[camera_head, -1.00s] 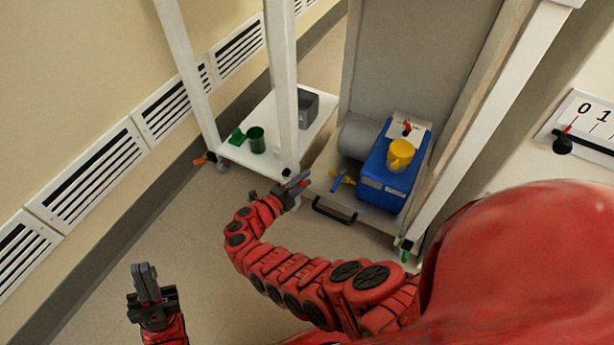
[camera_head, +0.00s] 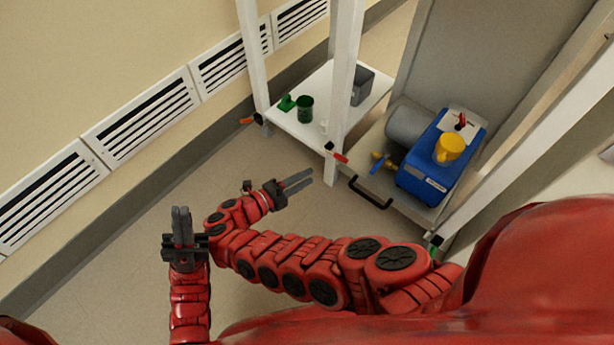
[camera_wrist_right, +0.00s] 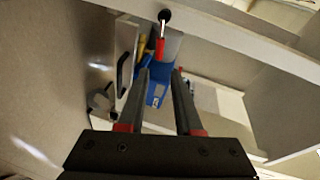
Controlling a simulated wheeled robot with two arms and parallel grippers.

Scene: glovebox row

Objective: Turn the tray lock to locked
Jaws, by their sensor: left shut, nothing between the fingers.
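A small red lever on a black pivot (camera_head: 339,156) sits at the front of the white post, beside the tray; I take it as the tray lock. In the right wrist view, the red lever (camera_wrist_right: 160,46) hangs from its black knob beyond the fingers. The pull-out tray (camera_head: 415,207) has a black handle (camera_head: 370,192) and carries a blue pump (camera_head: 425,178). My right gripper (camera_head: 311,178) is open and empty, left of and apart from the lever; its separated fingers also show in the wrist view (camera_wrist_right: 161,72). My left gripper (camera_head: 181,210) is shut and empty, pointing up at lower left.
A white shelf (camera_head: 285,118) left of the post holds a green cup (camera_head: 305,109) and a grey bin (camera_head: 362,86). A yellow-blue valve (camera_head: 382,162) and a yellow funnel-like piece (camera_head: 449,148) are at the pump. Floor around my grippers is clear.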

